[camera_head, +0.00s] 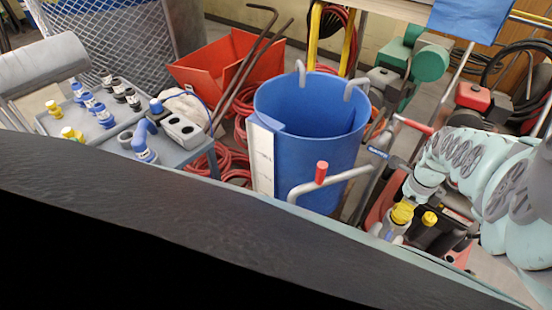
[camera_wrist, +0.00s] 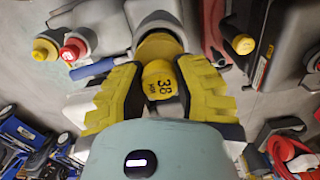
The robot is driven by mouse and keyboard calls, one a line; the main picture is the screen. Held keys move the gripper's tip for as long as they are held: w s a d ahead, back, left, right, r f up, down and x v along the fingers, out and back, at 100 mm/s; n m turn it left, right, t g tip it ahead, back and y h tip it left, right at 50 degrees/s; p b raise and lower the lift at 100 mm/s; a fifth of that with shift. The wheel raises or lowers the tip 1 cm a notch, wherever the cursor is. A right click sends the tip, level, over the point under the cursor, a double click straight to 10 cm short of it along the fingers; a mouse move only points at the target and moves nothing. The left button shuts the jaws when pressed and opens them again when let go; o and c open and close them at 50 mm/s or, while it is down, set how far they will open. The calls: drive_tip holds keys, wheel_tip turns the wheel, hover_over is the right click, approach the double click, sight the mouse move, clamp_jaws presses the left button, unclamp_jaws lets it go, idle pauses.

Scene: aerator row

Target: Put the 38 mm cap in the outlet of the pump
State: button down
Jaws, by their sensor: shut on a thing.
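In the wrist view, my gripper (camera_wrist: 158,92) has yellow ridged fingers closed on the yellow 38 mm cap (camera_wrist: 158,78), whose face is marked 38. Just beyond the cap is the pump's outlet, a wide round mouth with a yellowish ring (camera_wrist: 158,46) on a grey body (camera_wrist: 155,14). The cap overlaps the lower part of this ring in the picture. I cannot tell whether it touches the outlet or is inside it. In the head view, my gripper is at the lower right, near yellow parts (camera_head: 402,212) that are too small to tell apart.
A blue barrel (camera_head: 300,125) stands left of my arm. A grey bench (camera_head: 190,155) with several fittings is at the left. Red hoses lie on the floor.

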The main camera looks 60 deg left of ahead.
drive_tip(key=shift+a+f+b, duration=0.1)
drive_tip(key=shift+f+b, duration=1.05)
drive_tip(key=shift+f, duration=0.1)
drive_tip(key=c, duration=0.7)
unclamp_jaws()
drive_tip(key=shift+s+r, duration=0.1)
drive_tip(key=shift+r, duration=0.1)
drive_tip(key=shift+s+r, duration=0.1)
drive_tip(key=shift+r, duration=0.2)
drive_tip(key=shift+w+r, duration=0.15)
drive_tip(key=shift+r, duration=0.45)
drive_tip(key=shift+w+r, duration=0.15)
drive_tip(key=shift+r, duration=4.85)
